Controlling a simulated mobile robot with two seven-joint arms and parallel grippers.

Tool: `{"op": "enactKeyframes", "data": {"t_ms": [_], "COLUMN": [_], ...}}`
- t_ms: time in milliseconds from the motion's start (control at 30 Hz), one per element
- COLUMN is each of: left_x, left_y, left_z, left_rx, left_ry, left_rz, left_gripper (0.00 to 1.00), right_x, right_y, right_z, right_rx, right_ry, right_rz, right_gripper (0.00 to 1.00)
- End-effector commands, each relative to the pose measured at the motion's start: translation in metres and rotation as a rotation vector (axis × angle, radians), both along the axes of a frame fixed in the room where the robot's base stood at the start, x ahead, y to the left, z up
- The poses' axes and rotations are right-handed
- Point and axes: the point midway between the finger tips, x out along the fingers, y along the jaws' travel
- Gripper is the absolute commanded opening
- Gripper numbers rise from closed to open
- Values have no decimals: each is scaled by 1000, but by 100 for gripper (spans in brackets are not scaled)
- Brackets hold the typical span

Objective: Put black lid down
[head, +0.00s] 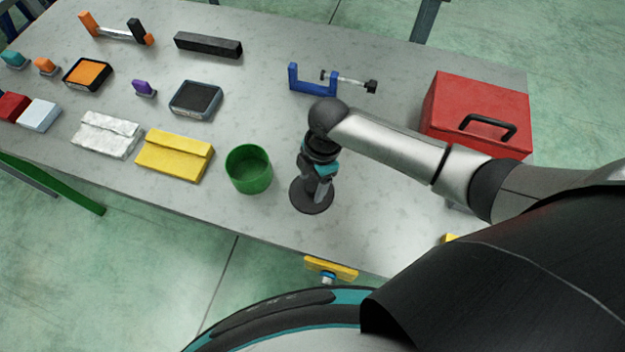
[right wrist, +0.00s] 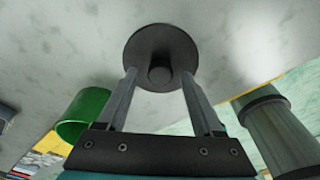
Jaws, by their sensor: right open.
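The black lid (head: 311,206) is a round dark disc lying on the grey table, close to its front edge. In the right wrist view, the lid (right wrist: 160,42) shows with a short round knob in its middle. My right gripper (head: 318,192) points down over the lid. Its fingers are apart, one on each side of the knob, in the right wrist view (right wrist: 159,78). Whether the fingers touch the knob cannot be told. My left gripper is not in view.
An open green cylindrical container (head: 248,178) stands just left of the lid. A yellow box (head: 175,155) is farther left. A blue clamp (head: 318,83) lies behind my arm, and a red toolbox (head: 478,112) stands right. A small yellow piece (head: 331,268) shows by the front edge.

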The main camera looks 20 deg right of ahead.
Motion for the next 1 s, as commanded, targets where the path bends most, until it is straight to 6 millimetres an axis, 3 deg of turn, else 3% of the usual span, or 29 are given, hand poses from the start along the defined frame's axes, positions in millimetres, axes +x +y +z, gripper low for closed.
{"op": "enactKeyframes", "data": {"t_ms": [600,1000], "left_x": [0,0], "left_y": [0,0], "left_z": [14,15], "left_rx": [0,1], "left_ry": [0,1], "left_rz": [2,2], "left_gripper": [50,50], "right_x": [4,3], "right_y": [-16,-17], "right_z": [107,118], "right_rx": [0,1], "right_ry": [-3,0], "right_rz": [0,-1], "right_gripper": [68,68]}}
